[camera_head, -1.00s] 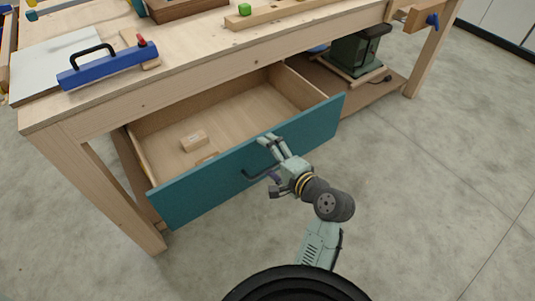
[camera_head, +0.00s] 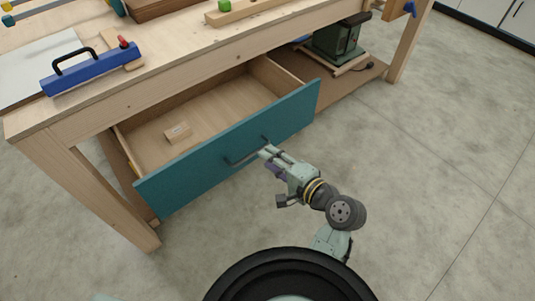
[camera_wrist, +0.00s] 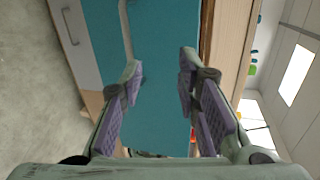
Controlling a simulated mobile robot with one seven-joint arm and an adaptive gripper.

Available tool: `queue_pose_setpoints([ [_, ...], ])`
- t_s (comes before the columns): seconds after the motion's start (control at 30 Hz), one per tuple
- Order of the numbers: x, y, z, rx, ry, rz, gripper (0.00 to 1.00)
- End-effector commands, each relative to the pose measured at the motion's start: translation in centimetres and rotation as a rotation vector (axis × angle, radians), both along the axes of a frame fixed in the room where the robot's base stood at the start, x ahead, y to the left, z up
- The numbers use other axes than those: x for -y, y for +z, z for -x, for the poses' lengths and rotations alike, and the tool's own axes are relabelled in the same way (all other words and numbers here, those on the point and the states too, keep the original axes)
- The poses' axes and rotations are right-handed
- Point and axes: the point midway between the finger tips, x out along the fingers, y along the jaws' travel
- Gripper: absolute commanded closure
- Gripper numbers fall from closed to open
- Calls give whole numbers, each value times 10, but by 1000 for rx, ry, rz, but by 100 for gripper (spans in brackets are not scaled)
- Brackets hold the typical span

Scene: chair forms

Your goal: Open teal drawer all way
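The teal drawer (camera_head: 215,160) stands pulled well out of the wooden workbench, its inside open to view. Its dark bar handle (camera_head: 245,152) is on the front panel. My gripper (camera_head: 268,152) is at the right end of the handle, in front of the panel. In the wrist view the two fingers of my gripper (camera_wrist: 158,75) are spread, with the teal front (camera_wrist: 160,110) beyond them. The handle (camera_wrist: 125,30) shows there as a grey bar near the left fingertip, not clearly between the fingers. Contact cannot be told.
A small wooden block (camera_head: 178,132) lies inside the drawer. The workbench (camera_head: 180,75) carries a blue tool (camera_head: 90,70) with a black handle. A green machine (camera_head: 338,40) stands on the lower shelf. Grey floor (camera_head: 430,170) is open to the right.

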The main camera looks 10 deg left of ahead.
Motion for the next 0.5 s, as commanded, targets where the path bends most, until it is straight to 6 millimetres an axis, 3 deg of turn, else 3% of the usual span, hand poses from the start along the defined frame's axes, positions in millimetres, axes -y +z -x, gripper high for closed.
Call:
queue_pose_setpoints([
  [0.5, 28, 8, 22, -4, -1, 0, 70],
])
